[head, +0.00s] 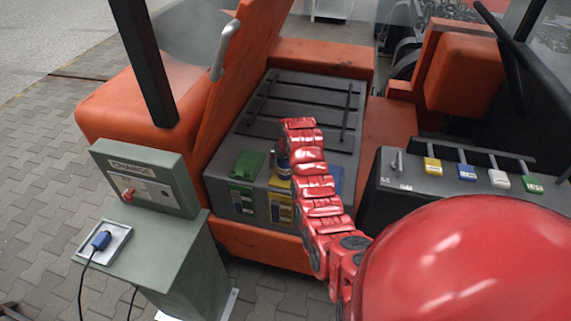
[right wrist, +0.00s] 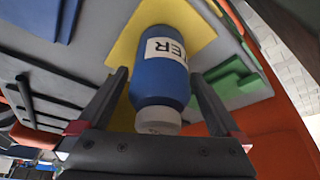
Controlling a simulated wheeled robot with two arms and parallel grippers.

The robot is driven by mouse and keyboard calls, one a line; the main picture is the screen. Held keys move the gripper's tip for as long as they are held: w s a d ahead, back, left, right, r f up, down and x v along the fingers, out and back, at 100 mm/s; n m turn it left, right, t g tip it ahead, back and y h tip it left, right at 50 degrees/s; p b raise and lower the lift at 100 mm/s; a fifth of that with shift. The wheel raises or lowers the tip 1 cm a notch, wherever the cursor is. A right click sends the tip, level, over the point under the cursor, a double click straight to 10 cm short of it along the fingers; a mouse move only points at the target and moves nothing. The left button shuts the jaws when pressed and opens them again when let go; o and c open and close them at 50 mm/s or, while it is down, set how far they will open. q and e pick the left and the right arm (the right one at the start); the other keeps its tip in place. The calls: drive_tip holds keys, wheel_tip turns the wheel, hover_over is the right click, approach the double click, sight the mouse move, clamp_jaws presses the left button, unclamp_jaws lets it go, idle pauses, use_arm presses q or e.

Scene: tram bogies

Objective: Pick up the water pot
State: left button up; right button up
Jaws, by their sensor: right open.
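The water pot (right wrist: 160,80) is a blue bottle with a white label reading "TER" and a pale cap. In the right wrist view it stands over a yellow square (right wrist: 125,45). My right gripper (right wrist: 158,76) is open, with one finger on each side of the pot; I cannot tell whether they touch it. In the head view only a small blue part of the pot (head: 284,164) shows beside my red right arm, which hides most of the gripper. My left gripper is in neither view.
A green block (head: 247,164) stands beside the pot on the grey deck (head: 262,125) of the orange vehicle. A charge post (head: 140,178) is at left. A grey panel with coloured tags (head: 420,185) is at right. Black rails cross the deck behind.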

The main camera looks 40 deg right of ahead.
clamp_jaws()
idle(0.5)
